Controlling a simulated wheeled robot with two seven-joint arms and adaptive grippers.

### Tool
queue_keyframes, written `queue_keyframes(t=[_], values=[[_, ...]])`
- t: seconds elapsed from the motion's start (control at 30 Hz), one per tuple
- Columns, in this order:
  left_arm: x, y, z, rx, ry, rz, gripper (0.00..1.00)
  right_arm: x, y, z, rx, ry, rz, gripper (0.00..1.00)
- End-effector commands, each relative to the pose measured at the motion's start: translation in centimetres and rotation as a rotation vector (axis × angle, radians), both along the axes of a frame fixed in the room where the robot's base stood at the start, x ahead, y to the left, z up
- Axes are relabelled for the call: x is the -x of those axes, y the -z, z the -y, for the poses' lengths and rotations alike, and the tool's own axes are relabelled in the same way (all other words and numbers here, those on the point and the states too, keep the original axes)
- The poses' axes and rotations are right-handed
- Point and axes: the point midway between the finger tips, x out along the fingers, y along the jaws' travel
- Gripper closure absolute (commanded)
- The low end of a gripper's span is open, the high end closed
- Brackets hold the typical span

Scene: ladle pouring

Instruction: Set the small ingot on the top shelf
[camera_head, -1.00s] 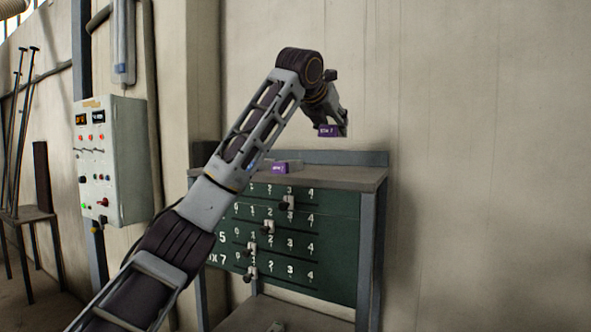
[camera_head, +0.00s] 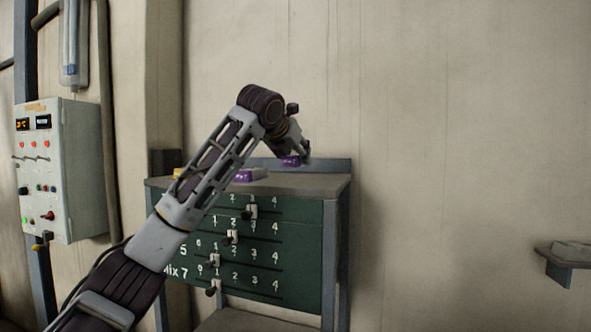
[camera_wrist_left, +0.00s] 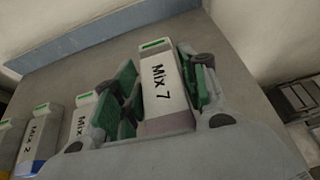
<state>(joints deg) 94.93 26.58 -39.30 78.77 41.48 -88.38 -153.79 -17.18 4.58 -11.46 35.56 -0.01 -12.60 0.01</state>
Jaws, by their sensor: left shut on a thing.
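My left gripper (camera_head: 297,156) is shut on a small ingot (camera_head: 291,162) with a purple face. In the left wrist view the ingot (camera_wrist_left: 161,85) is pale, reads "Mix 7", has a green strip at one end and sits between the green-padded fingers (camera_wrist_left: 160,88). It is over the right part of the top shelf (camera_head: 315,184) of the cabinet, very low. I cannot tell if it touches. Another purple-faced ingot (camera_head: 250,175) lies to its left on the top. My right gripper is not in view.
A yellow ingot (camera_head: 180,174) stands at the left of the top. The wrist view shows a "Mix 2" ingot (camera_wrist_left: 38,140) and others lined up on the left. The green board with sliders (camera_head: 265,250) is below. A control box (camera_head: 58,165) hangs on the left wall.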

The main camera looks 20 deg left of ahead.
Motion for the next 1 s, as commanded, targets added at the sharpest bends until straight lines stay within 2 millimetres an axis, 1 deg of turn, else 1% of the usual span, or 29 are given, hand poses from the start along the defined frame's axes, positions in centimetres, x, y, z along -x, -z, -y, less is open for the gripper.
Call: queue_keyframes(t=[0.13,0.27,0.7,1.0], values=[[0.0,-0.2,0.0,0.001,0.001,0.003,0.98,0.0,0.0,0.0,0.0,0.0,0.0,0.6],[0.0,0.2,0.0,0.0,0.0,0.003,0.98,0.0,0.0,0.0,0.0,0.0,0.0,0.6],[0.0,3.6,0.0,0.001,0.001,0.003,0.98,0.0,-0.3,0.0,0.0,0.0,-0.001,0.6],[0.1,3.9,0.0,0.001,0.001,0.004,0.98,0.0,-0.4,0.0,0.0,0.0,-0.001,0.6]])
